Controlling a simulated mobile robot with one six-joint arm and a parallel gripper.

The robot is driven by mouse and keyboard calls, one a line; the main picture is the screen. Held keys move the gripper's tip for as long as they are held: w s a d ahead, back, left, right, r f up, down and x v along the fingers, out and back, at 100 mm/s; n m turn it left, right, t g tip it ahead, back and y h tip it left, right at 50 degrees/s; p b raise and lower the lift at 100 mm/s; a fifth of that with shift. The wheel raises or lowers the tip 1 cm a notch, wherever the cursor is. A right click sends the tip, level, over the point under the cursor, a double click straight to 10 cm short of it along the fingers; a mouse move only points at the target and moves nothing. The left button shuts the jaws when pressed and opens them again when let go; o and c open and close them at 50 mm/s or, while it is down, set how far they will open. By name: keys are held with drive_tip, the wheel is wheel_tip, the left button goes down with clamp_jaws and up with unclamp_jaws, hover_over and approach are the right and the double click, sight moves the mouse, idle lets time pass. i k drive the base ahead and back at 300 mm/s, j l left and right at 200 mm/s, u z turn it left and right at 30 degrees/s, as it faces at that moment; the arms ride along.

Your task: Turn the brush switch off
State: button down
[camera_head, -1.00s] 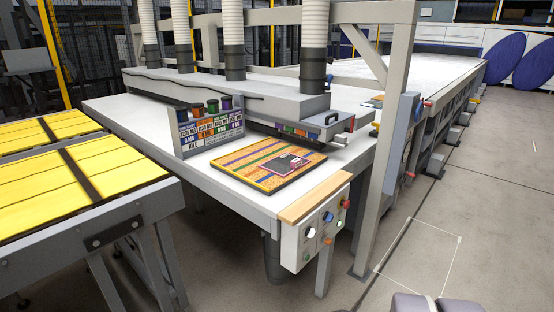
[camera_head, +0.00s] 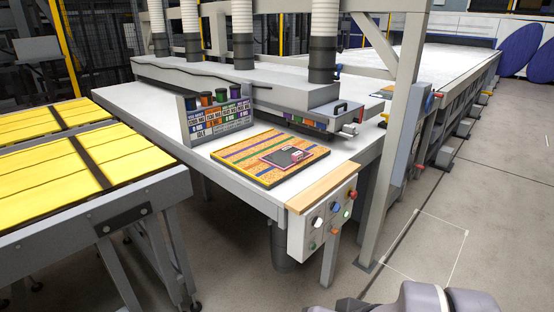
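A grey control panel (camera_head: 322,240) hangs at the front corner of the white machine table. It bears several small knobs and buttons: a white one (camera_head: 318,222), a blue one (camera_head: 335,207), a green-lit one (camera_head: 347,214), a red one (camera_head: 351,195) and an orange one (camera_head: 334,231). Labels are too small to read, so I cannot tell which is the brush switch or how it is set. Grey rounded parts of my arm show at the bottom right, apart from the panel. My gripper is not in view.
A wooden ledge (camera_head: 322,187) tops the panel. A grey post (camera_head: 391,150) stands right of the panel. Yellow-topped stands (camera_head: 130,146) are at left. Floor right of the post is clear.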

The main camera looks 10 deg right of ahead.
sight(317, 222)
drive_tip(key=i+z, duration=0.25)
drive_tip(key=i, duration=0.3)
drive_tip(key=i+j+z, duration=0.15)
drive_tip(key=i+z, duration=0.15)
drive_tip(key=i, duration=0.2)
